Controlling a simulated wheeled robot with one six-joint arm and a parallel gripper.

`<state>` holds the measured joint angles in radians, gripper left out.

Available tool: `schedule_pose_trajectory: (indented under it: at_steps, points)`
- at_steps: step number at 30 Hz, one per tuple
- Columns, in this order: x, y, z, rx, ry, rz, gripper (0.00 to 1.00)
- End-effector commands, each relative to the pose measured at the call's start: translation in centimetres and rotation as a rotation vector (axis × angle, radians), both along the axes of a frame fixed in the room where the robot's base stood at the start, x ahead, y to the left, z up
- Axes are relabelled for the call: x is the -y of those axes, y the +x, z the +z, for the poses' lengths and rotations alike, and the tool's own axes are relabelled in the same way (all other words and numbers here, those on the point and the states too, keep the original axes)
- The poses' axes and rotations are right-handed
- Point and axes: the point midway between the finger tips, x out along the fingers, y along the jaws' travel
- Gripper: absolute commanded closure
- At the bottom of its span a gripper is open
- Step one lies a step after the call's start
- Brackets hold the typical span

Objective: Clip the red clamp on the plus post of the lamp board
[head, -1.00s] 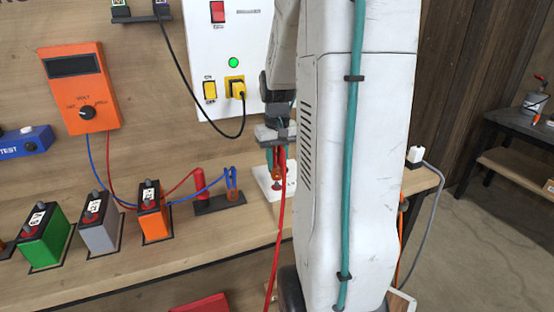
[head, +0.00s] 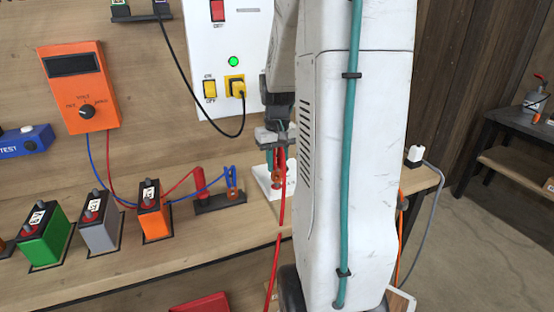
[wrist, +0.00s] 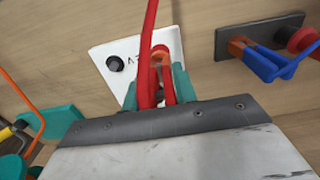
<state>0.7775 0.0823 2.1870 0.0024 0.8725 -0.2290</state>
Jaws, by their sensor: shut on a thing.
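My gripper (head: 274,158) has its teal fingers closed on the red clamp (head: 281,165), which hangs jaws-down over the lamp board (head: 259,175). In the wrist view the red clamp (wrist: 148,85) sits between the fingertips of my gripper (wrist: 157,92), and its copper jaw lies over the right part of the white lamp board (wrist: 104,52). A black post (wrist: 115,63) on the board is clear to the left of the clamp. The plus post is hidden or not distinguishable by the clamp. I cannot tell whether the jaws touch it.
A dark holder (head: 219,203) with a red plug and a blue clamp (head: 232,181) stands left of the board. An orange battery (head: 153,211), a grey one and a green one stand farther left. A red cable (head: 273,270) hangs from the clamp past the bench edge.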

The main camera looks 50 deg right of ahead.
Motion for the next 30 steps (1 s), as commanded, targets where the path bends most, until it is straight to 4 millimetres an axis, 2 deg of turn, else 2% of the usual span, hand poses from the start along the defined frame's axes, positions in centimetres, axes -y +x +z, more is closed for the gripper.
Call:
schedule_pose_trajectory:
  at_steps: [27, 28, 30]
  points:
    - [0.0, 0.0, -2.3, -0.001, 0.001, 0.0, 1.0]
    - [0.0, 0.0, -2.3, 0.0, 0.0, 0.0, 0.67]
    - [0.0, 0.0, -2.3, 0.0, 0.0, 0.0, 0.47]
